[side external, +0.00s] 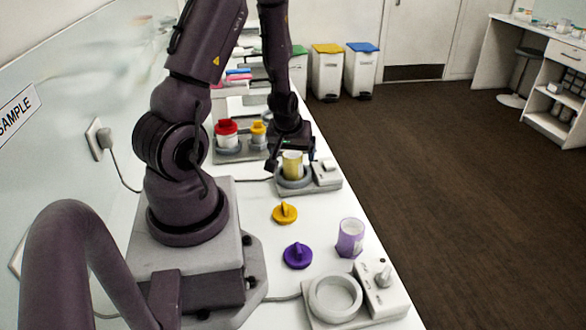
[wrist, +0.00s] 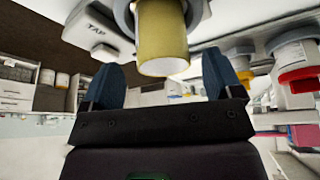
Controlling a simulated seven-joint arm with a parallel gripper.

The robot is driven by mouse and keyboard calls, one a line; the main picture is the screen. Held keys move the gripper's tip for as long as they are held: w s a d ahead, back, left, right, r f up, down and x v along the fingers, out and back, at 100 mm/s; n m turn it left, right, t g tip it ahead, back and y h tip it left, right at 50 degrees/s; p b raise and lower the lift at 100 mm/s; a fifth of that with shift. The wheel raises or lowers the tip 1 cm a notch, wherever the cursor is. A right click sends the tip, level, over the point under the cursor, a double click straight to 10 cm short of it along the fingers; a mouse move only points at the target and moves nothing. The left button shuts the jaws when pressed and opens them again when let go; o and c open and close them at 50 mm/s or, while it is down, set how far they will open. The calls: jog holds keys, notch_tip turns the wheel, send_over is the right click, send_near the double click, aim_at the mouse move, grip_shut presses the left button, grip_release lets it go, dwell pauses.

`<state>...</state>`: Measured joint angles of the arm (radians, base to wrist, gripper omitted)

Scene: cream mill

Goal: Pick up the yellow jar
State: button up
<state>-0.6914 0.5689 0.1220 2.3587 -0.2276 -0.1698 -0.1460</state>
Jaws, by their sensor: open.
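The yellow jar (side external: 292,166) stands upright and lidless in the round grey holder (side external: 293,183) of a small white device. In the wrist view the yellow jar (wrist: 162,42) shows upside down, in line with the gap between the fingers, its rim near the fingertips. My gripper (side external: 290,152) is just above and at the jar in the side view, partly hiding its top. In the wrist view my gripper (wrist: 157,75) is open, with two blue fingers apart and nothing visibly held between them.
A red-lidded jar (side external: 227,134) and a yellow-lidded jar (side external: 258,132) stand behind to the left. A yellow lid (side external: 285,213), a purple lid (side external: 298,255) and a purple jar (side external: 349,238) are in front. An empty-ring device (side external: 336,297) sits nearest. The counter's right edge is close.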

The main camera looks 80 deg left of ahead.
jog(key=x, duration=0.4)
jog(key=shift+s+a+f, duration=0.1)
jog(key=shift+s+f, duration=0.05)
jog(key=c, duration=1.1)
